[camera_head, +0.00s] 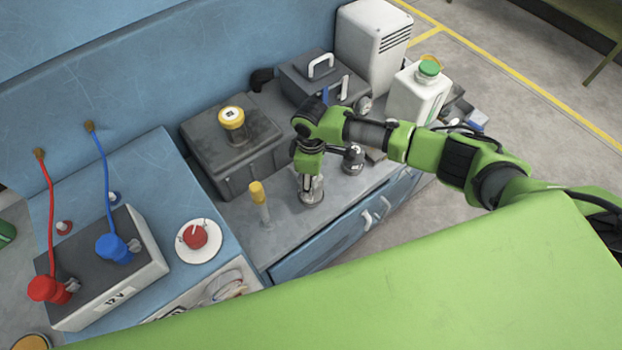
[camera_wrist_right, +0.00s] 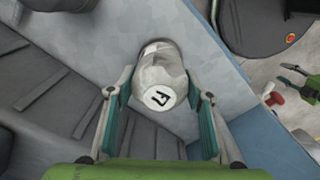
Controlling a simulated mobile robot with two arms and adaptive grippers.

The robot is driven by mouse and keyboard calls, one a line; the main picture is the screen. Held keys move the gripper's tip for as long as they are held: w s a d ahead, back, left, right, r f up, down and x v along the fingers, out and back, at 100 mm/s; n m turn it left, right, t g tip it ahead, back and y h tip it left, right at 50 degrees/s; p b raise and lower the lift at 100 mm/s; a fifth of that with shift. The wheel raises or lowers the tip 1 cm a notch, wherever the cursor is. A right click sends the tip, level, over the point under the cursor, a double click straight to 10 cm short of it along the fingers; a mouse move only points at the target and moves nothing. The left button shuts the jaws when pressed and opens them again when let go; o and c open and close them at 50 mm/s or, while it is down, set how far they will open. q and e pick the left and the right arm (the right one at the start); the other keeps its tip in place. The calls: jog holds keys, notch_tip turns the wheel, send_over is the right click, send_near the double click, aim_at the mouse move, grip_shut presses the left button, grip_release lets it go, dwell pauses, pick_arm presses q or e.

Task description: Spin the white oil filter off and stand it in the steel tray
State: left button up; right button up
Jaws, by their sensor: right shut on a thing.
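The white oil filter (camera_wrist_right: 158,75) shows in the right wrist view as a pale grey-white cylinder with a dark mark on its near end. My right gripper (camera_wrist_right: 160,108) has a finger on each side of it and is shut on it. In the head view my right gripper (camera_head: 312,182) points down over the grey worktop, around a grey round body. The arm and fingers hide part of it. I cannot tell whether it is still seated below. I cannot pick out the steel tray. My left gripper is not in view.
A dark box (camera_head: 228,165) carries a yellow-topped canister (camera_head: 232,120). A yellow-handled tool (camera_head: 258,200) stands left of the gripper. Behind are a dark case (camera_head: 310,75) and a white bottle (camera_head: 415,95). A battery (camera_head: 110,270) is at lower left.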

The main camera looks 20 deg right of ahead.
jog(key=shift+s+f, duration=0.3)
jog(key=n, duration=0.5)
jog(key=shift+d, duration=0.1)
jog(key=o, duration=1.4)
jog(key=shift+w, duration=0.2)
